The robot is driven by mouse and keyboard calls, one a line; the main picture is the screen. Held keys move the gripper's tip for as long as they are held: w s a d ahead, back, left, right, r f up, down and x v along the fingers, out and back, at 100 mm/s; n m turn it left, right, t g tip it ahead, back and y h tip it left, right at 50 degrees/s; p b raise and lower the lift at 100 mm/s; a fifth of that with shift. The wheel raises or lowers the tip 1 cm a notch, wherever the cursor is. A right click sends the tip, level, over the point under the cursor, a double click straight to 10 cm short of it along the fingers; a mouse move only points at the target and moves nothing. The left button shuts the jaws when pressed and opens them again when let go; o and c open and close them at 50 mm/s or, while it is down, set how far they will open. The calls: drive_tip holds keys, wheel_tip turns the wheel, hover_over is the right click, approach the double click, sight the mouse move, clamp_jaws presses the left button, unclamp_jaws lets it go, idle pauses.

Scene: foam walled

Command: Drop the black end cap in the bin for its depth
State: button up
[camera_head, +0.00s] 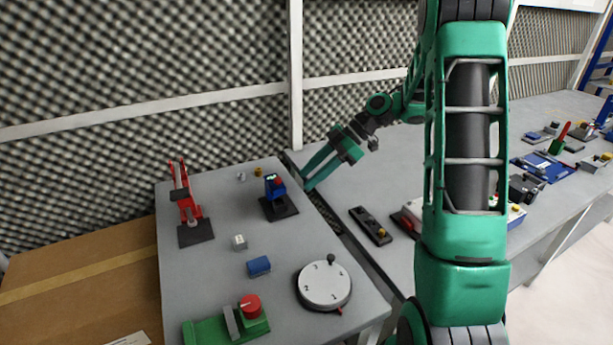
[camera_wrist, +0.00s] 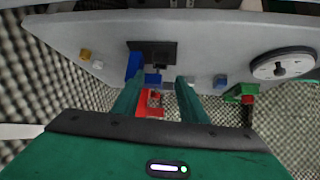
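I cannot pick out a black end cap or a bin for certain in either view. My gripper (camera_head: 306,181) hangs over the gap between the two grey tables, to the right of the blue device. In the wrist view its two green fingers (camera_wrist: 160,80) are apart, with nothing visibly held between them. The blue device (camera_head: 274,187) stands upright on a black base (camera_head: 281,208); the device also shows in the wrist view (camera_wrist: 134,65). A black tray (camera_head: 366,228) with a small yellow piece lies on the right table.
The left table (camera_head: 210,270) holds a red stand (camera_head: 184,200), white cube (camera_head: 239,242), blue block (camera_head: 259,266), numbered dial (camera_head: 324,286) and green block with red knob (camera_head: 250,306). Small grey (camera_head: 241,176) and yellow (camera_head: 258,172) pieces lie near its back. Foam walls stand behind.

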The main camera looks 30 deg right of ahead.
sight(284, 201)
drive_tip(key=x, duration=1.1)
drive_tip(key=c, duration=0.8)
